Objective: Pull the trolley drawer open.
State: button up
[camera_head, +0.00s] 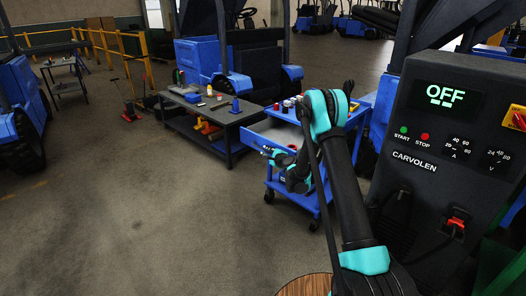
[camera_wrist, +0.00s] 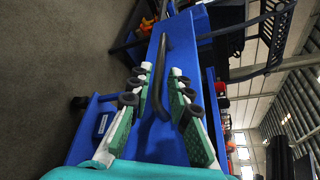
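The blue trolley (camera_head: 297,190) stands right of centre in the head view, with small items on its top. Its drawer (camera_head: 258,128) sticks out to the left, with part of its pale interior showing. In the wrist view the blue drawer front (camera_wrist: 172,148) carries a dark bar handle (camera_wrist: 155,92). My gripper (camera_wrist: 160,72) is open, its two green-and-white fingers with black pads on either side of the handle. Gaps show between the pads and the handle. In the head view my arm hides part of the trolley, and my gripper (camera_head: 268,153) is small at the drawer front.
A dark workbench (camera_head: 228,112) with tools and a blue cone stands just left of the trolley. A dark control cabinet (camera_head: 455,130) reading OFF stands close on the right. Open floor (camera_head: 130,210) lies to the left and front. Yellow railings (camera_head: 105,45) stand further back.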

jog(key=v, duration=0.7)
jog(key=shift+s, duration=0.25)
jog(key=shift+d, duration=0.15)
jog(key=shift+r, duration=0.1)
jog(key=s+d+r+n+g+h, duration=0.15)
jog(key=s+d+r+n, duration=0.3)
jog(key=s, duration=0.45)
jog(key=s+d+r+n+g+h, duration=0.1)
jog(key=s+d+r+n+g, duration=0.2)
jog(key=s+r+n, duration=0.35)
jog(key=s+d+f+n+g+h, duration=0.1)
jog(key=s+d, duration=0.3)
jog(key=s, duration=0.7)
jog(key=s+d+f+n+g+h, duration=0.2)
jog(key=s+d, duration=0.3)
jog(key=s, duration=0.6)
jog(key=s+d+f+n+g+h, duration=0.1)
jog(key=s+d+n, duration=0.3)
jog(key=s, duration=0.7)
jog(key=shift+d+f+h, duration=0.55)
jog(key=shift+f+h, duration=0.25)
jog(key=shift+h, duration=0.05)
